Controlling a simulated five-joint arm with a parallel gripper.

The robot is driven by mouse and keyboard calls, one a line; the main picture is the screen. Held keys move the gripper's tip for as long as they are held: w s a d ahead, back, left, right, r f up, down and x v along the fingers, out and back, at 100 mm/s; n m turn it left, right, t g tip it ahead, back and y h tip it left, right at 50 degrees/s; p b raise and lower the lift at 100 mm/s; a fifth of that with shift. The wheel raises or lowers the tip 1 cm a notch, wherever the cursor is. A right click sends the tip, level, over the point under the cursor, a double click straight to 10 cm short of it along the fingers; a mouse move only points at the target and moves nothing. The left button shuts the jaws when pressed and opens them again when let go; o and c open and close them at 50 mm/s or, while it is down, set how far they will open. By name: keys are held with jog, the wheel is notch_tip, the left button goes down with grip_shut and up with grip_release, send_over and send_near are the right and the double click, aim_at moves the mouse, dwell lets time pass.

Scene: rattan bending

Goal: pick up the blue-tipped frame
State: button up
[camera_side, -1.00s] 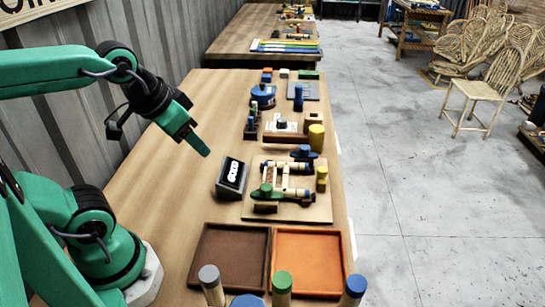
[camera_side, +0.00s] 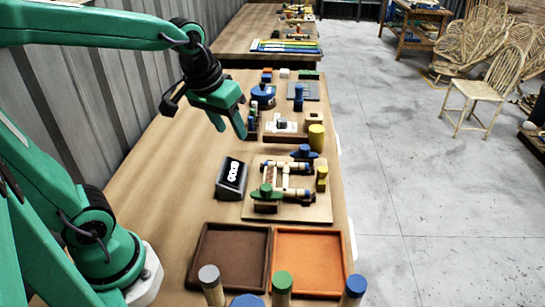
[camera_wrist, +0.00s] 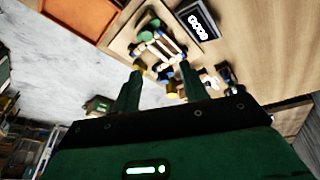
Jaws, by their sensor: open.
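The blue-tipped frame (camera_side: 288,166) is a small ladder of pale rods with dark bands and blue ends. It lies in a jig on a wooden board (camera_side: 318,210), between a green-topped clamp (camera_side: 265,190) and a blue-topped clamp (camera_side: 303,151). My gripper (camera_side: 231,126) hangs above the table, up and to the left of the frame in the side view, with its fingers apart and empty. In the wrist view, the frame (camera_wrist: 158,47) shows beyond and between my open fingertips (camera_wrist: 160,72), and nothing is between the fingers.
A grey display block (camera_side: 231,178) stands just left of the board. A brown tray (camera_side: 198,262) and an orange tray (camera_side: 342,262) lie nearer the camera. A yellow cylinder (camera_side: 316,138) and several fixtures stand behind the board. The table's left part is clear.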

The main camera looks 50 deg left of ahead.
jog(key=w+f+n+g, duration=0.25)
jog(key=w+f, duration=0.25)
jog(key=w, duration=0.4)
jog(key=n+g, duration=0.1)
jog(key=n, duration=0.2)
send_near(286, 176)
jog(key=shift+w+d+f+n, duration=0.1)
jog(key=shift+w+f+n, duration=0.15)
jog(key=shift+f, duration=0.3)
jog(key=shift+s+f, duration=0.2)
jog(key=shift+f, duration=3.7)
grip_shut()
